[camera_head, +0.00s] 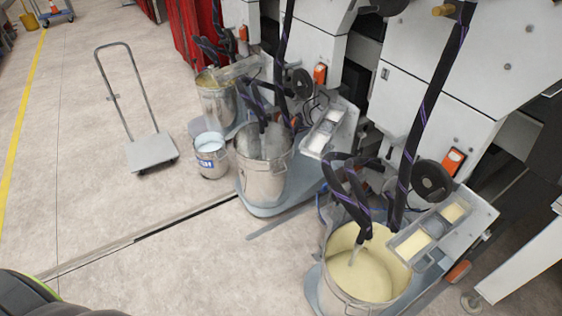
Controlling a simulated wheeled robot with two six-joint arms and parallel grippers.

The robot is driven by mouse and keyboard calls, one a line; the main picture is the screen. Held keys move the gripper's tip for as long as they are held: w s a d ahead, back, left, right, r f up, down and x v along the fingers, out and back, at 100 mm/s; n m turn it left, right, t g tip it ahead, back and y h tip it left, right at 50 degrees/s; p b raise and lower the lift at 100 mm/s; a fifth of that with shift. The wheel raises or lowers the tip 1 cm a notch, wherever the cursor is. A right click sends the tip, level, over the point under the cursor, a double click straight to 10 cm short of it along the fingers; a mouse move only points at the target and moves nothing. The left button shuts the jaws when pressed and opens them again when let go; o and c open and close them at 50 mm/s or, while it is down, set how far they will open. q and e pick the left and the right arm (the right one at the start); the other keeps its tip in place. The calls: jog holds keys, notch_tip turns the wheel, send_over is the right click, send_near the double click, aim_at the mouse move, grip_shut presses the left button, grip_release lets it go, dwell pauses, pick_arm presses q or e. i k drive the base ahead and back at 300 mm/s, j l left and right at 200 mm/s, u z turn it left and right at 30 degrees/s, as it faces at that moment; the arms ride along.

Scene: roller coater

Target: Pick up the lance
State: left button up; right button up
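A thin grey lance (359,247) stands tilted in the near bucket (342,303), which holds pale yellow liquid. Its lower end is hidden in the liquid, and a black hose (347,194) with purple stripes loops up from its top. Another black hose (262,112) goes down into the middle bucket (263,182) of grey liquid. A further hose reaches the far bucket (217,108). I cannot tell which of these the task calls the lance. Neither of my grippers is in view.
White machine housings (450,75) line the right side, with trays (413,243) jutting out over the buckets. A small labelled pail (210,158) and a platform trolley (150,151) stand at left centre. A white beam (525,262) slants at the right edge.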

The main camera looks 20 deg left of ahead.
aim_at(262, 133)
jog(key=i+j+z, duration=0.15)
jog(key=j+z, duration=0.3)
jog(key=i+j+z, duration=0.15)
jog(key=z, duration=0.25)
jog(key=j+z, duration=0.65)
jog(key=j, duration=0.65)
jog(key=j+z, duration=0.15)
jog(key=j, duration=0.7)
jog(key=k+j+z, duration=0.2)
jog(key=j, duration=0.65)
